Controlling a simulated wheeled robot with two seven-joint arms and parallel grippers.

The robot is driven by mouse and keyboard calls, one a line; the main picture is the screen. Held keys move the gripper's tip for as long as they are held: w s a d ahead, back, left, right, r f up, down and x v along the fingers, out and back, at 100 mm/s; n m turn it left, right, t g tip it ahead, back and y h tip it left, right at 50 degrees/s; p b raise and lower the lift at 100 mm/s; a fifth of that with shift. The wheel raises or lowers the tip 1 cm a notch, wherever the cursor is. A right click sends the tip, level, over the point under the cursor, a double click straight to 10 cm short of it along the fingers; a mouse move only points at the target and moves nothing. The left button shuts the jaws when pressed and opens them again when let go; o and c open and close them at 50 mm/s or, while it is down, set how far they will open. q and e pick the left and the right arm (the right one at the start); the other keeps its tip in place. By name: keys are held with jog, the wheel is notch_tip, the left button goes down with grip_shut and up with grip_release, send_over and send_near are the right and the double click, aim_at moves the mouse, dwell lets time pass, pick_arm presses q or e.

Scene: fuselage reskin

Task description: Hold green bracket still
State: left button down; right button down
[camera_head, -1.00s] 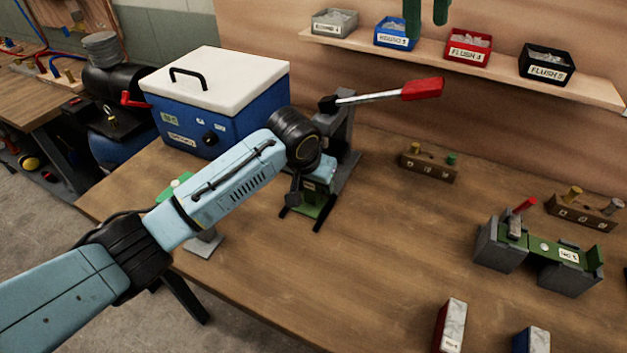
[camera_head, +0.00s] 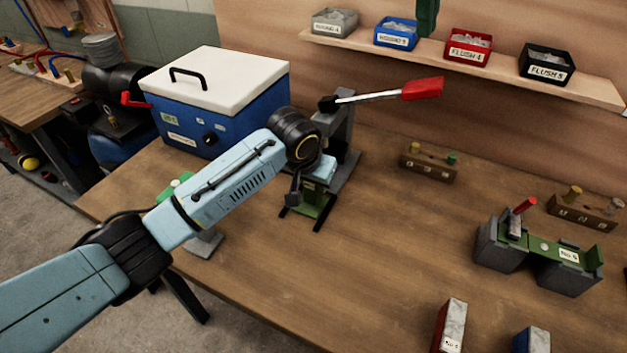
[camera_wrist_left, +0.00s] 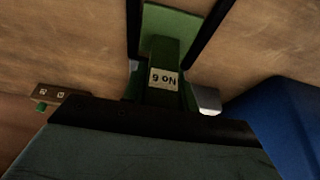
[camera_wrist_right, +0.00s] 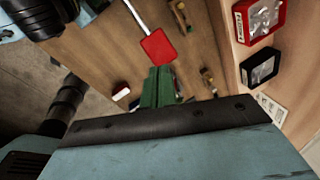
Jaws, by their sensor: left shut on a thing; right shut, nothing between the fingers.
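A green bracket with a "No 6" label shows in the left wrist view (camera_wrist_left: 163,78). In the head view its green part (camera_head: 318,206) stands at the foot of the grey lever press, largely hidden by my left wrist. My left gripper (camera_head: 308,192) is shut on this bracket; its fingertips are hard to make out. My right gripper (camera_head: 428,17) hangs in the air above the shelf, with its green fingers shut and empty. Those fingers also show together in the right wrist view (camera_wrist_right: 158,88).
The press has a red-handled lever (camera_head: 422,89). A blue box with a white lid (camera_head: 215,75) stands beside my left arm. Another green bracket (camera_head: 545,248) spans grey blocks at right. Bins line the shelf (camera_head: 500,75). The table's middle (camera_head: 400,240) is clear.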

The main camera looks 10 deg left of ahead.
jog(key=shift+w+d+f+n+t+y, duration=0.15)
jog(key=shift+d+f+n+t+y, duration=0.7)
jog(key=shift+n, duration=3.75)
jog(key=shift+w+a+f+n+t+y, duration=0.3)
jog(key=shift+f+n, duration=1.05)
jog(key=shift+n, duration=3.25)
jog(key=shift+w+d+f+n+t+y, duration=0.1)
jog(key=shift+d+f+n+t+y, duration=0.55)
jog(key=shift+n, duration=3.95)
jog(key=shift+f+h, duration=0.3)
jog(key=shift+f, duration=0.25)
